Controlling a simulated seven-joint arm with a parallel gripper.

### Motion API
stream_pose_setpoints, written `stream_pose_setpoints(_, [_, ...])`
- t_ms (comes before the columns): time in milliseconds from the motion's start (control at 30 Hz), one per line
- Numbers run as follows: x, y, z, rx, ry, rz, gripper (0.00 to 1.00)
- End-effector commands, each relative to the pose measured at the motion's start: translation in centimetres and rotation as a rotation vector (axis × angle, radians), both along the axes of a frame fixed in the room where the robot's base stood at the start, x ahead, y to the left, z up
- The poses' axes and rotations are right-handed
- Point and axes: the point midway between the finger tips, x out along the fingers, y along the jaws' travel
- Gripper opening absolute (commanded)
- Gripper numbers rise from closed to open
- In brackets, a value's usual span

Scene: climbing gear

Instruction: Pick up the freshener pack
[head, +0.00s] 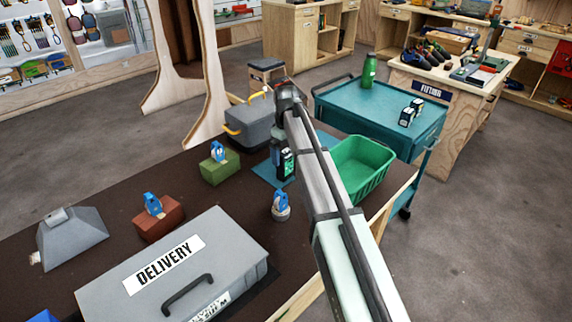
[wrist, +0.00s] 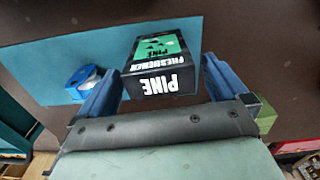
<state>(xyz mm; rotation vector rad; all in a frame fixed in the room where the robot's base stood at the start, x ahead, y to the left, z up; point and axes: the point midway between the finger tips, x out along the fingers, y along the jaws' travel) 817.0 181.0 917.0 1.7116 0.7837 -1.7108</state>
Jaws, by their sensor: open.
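The freshener pack (wrist: 162,58) is a black box with a green top face and white PINE lettering. In the wrist view it lies ahead, between my two blue fingers and near their tips. In the head view the pack (head: 287,163) stands at the blue mat, just left of my arm, partly hidden. My gripper (wrist: 161,70) is open, with a finger on each side of the pack. Visible gaps separate the fingers from it, and it looks unheld. In the head view my gripper is mostly hidden by my arm.
The blue mat (wrist: 50,55) lies under the pack area. A green bin (head: 362,168) stands to the right. A grey toolbox (head: 248,122) is behind, a green block (head: 220,170) left, and a blue clip on a round base (head: 281,206) in front. A DELIVERY case (head: 235,250) lies nearer.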

Motion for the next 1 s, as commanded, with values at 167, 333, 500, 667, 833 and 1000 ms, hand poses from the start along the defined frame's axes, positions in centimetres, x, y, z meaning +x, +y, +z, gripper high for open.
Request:
stream_pose_setpoints(167, [-0.1, 0.0, -2.0, 0.001, 0.001, 0.000, 1.00])
stream_pose_setpoints(333, [0.0, 0.0, -2.2, 0.002, -0.001, 0.000, 1.00])
stream_pose_setpoints(500, [0.0, 0.0, -2.2, 0.001, -0.001, 0.000, 0.90])
stream_pose_setpoints(667, [0.0, 0.0, -2.2, 0.001, -0.001, 0.000, 0.75])
stream_pose_setpoints(833, [0.0, 0.0, -2.2, 0.001, -0.001, 0.000, 0.59])
stream_pose_setpoints(1000, [0.0, 0.0, -2.2, 0.001, -0.001, 0.000, 0.46])
